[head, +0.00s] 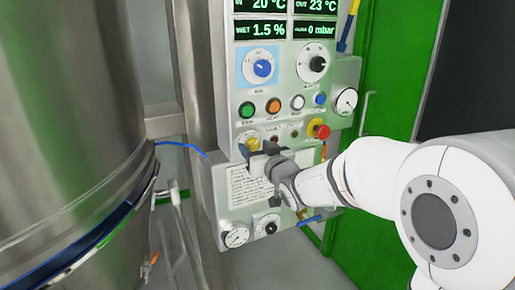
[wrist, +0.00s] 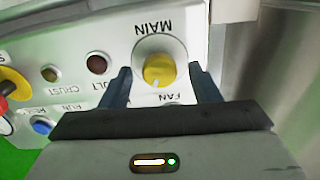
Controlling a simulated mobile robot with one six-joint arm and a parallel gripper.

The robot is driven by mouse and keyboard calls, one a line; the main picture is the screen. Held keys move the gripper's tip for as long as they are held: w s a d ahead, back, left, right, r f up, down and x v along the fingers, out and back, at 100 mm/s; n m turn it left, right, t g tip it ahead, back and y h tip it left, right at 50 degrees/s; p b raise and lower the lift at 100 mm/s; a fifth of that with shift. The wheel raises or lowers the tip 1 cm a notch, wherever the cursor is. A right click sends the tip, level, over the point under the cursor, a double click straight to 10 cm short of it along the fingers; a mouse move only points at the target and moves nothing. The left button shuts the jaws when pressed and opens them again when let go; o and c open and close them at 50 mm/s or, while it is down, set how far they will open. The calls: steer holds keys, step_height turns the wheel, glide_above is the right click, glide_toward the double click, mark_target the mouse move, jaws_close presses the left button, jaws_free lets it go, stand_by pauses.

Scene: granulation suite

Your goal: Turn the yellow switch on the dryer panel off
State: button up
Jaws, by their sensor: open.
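The yellow switch (wrist: 158,71) is a round knob on a pale plate marked MAIN in the wrist view, where the picture is upside down. In the head view the yellow switch (head: 252,144) sits at the lower left of the dryer panel (head: 236,122), partly hidden by my gripper. My gripper (head: 256,150) is in front of the panel. In the wrist view my gripper (wrist: 160,88) is open, with one dark finger on each side of the yellow switch. I cannot tell whether the fingers touch it.
A red emergency knob (head: 319,129) stands out to the right of the switch. A blue dial (head: 262,68), a black dial (head: 313,63) and a row of buttons (head: 273,105) are above. A large steel vessel (head: 70,120) stands close on the left.

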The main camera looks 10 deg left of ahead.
steer(key=shift+c, duration=0.3)
steer(key=c, duration=0.9)
steer(key=shift+c, duration=0.2)
steer(key=shift+f+b, duration=0.1)
steer(key=shift+b, duration=0.4)
steer(key=shift+f+n+b, duration=0.15)
steer(key=shift+n+b, duration=0.55)
steer(key=shift+b, duration=0.2)
steer(key=n+b, duration=0.3)
steer(key=b, duration=0.1)
steer(key=shift+f+b, duration=0.1)
steer(key=shift+b, duration=0.25)
steer(key=n+b, duration=0.4)
steer(key=shift+n+b, duration=0.3)
steer(key=shift+n, duration=0.1)
steer(key=shift+r+n+b, duration=0.3)
steer(key=shift+n+b, duration=0.8)
steer(key=shift+n, duration=0.3)
